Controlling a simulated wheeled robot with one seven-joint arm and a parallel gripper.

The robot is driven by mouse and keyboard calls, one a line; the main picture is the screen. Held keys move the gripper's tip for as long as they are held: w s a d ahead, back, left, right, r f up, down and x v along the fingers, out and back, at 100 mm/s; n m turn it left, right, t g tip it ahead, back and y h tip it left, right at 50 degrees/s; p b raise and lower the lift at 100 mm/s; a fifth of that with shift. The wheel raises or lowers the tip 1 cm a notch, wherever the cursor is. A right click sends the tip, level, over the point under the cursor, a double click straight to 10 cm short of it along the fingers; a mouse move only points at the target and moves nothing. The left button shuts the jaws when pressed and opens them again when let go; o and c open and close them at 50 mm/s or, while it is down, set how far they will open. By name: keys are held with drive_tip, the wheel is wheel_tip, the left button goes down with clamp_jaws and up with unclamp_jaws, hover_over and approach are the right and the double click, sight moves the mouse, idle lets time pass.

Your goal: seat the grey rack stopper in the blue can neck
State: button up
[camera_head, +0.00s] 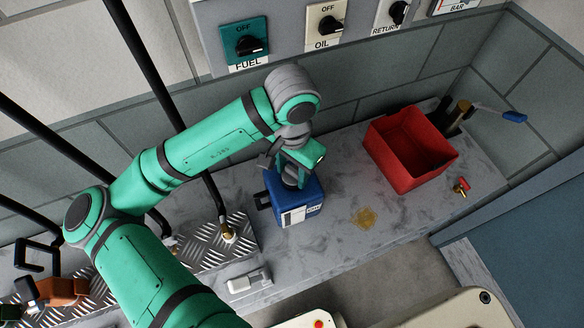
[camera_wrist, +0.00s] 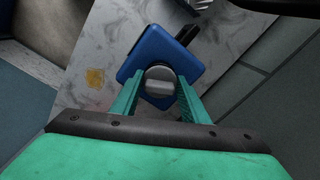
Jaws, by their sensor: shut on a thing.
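The blue can (camera_head: 278,208) stands upright on the grey marbled bench below my gripper (camera_head: 291,180), with a white label on its front. In the wrist view the blue can (camera_wrist: 152,46) shows from above, with a dark handle at its upper right. My gripper (camera_wrist: 160,84) is shut on the grey stopper (camera_wrist: 159,75), a round grey piece between the two green fingers. The stopper lines up over the can's top in that view. The neck is hidden under it, and I cannot tell whether the stopper is in the neck or just above it.
A red open bin (camera_head: 410,150) stands right of the can, with a small red-and-brass valve (camera_head: 461,187) beside it. A yellowish stain (camera_head: 364,218) marks clear bench. A diamond-plate strip (camera_head: 225,250) with black hoses lies to the left. Switch panels line the wall behind.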

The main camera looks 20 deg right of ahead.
sight(292, 170)
drive_tip(key=o, duration=1.1)
drive_tip(key=shift+o, duration=0.2)
wheel_tip(292, 170, up, 11)
drive_tip(key=shift+f, duration=0.15)
